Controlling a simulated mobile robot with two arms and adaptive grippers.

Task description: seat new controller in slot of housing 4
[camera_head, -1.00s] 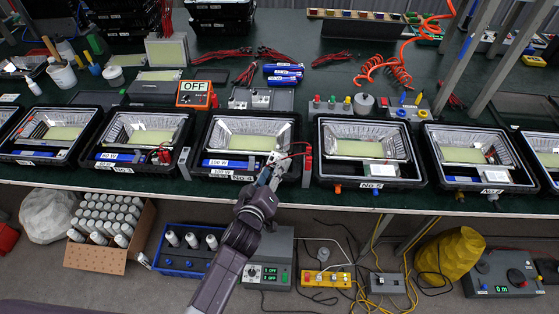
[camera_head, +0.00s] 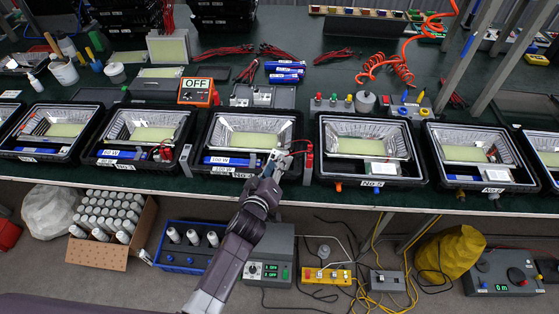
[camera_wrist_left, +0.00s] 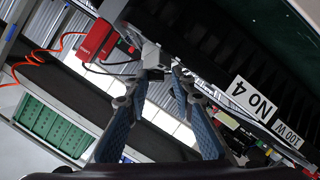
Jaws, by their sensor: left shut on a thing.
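Housing 4 (camera_head: 211,131) is a black open tray with a silver reflector and pale panel in the head view; its "No 4" label (camera_wrist_left: 238,93) shows in the left wrist view. My left gripper (camera_head: 275,165) is at the front right corner of this housing. It is shut on the small light grey controller (camera_wrist_left: 152,57), seen between the fingertips (camera_wrist_left: 158,76) in the left wrist view. In the head view the controller is mostly covered by the gripper. Whether it touches the slot cannot be told. My right gripper is not in view.
Housing 5 (camera_head: 322,165) stands close on the right, another housing (camera_head: 92,150) on the left.

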